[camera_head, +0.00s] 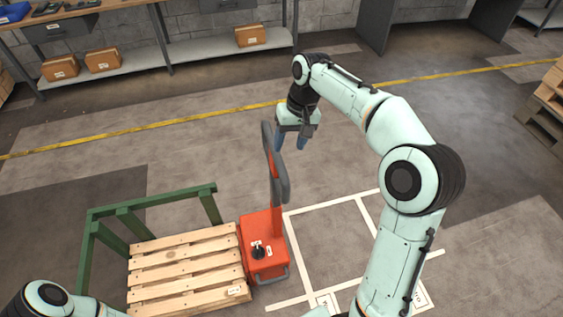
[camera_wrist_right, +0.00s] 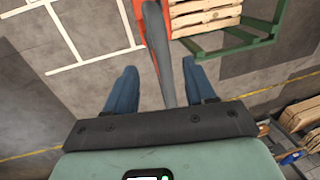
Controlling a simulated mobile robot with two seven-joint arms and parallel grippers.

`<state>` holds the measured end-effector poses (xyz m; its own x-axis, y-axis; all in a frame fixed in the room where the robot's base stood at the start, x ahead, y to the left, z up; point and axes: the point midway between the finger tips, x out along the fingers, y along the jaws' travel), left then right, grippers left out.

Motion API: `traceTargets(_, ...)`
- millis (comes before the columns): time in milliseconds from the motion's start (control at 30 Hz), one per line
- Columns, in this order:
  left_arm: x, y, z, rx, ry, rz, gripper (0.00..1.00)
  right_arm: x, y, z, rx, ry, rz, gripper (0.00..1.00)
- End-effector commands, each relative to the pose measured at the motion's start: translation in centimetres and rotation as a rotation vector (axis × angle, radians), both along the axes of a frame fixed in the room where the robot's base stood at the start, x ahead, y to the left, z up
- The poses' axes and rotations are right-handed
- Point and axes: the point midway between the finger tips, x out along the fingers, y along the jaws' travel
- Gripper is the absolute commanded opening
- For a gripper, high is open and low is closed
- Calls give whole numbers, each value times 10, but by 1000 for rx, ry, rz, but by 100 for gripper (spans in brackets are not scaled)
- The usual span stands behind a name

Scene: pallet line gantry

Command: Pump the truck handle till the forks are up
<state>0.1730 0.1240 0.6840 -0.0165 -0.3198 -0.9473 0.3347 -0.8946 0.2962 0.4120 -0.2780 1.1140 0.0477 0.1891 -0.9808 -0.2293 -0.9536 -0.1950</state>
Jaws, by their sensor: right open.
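The orange pallet truck (camera_head: 262,228) stands at the right end of a wooden pallet (camera_head: 185,262). Its forks are hidden, so I cannot tell their height. The handle (camera_head: 281,178) rises from the truck, with an orange bar and a grey loop grip. My right gripper (camera_head: 291,141) is open, just right of the handle's top in the head view. In the right wrist view the grey handle (camera_wrist_right: 165,55) runs between the two blue fingers (camera_wrist_right: 161,80), with gaps on both sides; contact is not visible. My left gripper is out of view.
A green frame (camera_head: 150,200) borders the pallet behind and at left. White floor lines (camera_head: 330,203) mark a clear area right of the truck. A workbench with cardboard boxes (camera_head: 103,60) stands at the back. Stacked pallets (camera_head: 548,105) are at far right.

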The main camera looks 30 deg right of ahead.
Motion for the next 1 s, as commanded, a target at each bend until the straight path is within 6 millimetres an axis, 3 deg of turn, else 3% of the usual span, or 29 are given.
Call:
traceTargets(100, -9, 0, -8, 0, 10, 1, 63, -1, 5, -31, 0, 9, 2, 55)
traceTargets(400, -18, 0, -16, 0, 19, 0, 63, 3, 15, -80, 1, 4, 1, 55)
traceTargets(600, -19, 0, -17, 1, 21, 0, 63, 5, 18, -92, 0, 1, 0, 55)
traceTargets(867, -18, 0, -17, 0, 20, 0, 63, 5, 18, -93, 0, 0, 0, 55)
traceTargets(967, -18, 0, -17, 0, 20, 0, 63, 5, 18, -93, 0, 0, 0, 29)
traceTargets(1000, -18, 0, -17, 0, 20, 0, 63, 5, 18, -93, 0, 0, 0, 16)
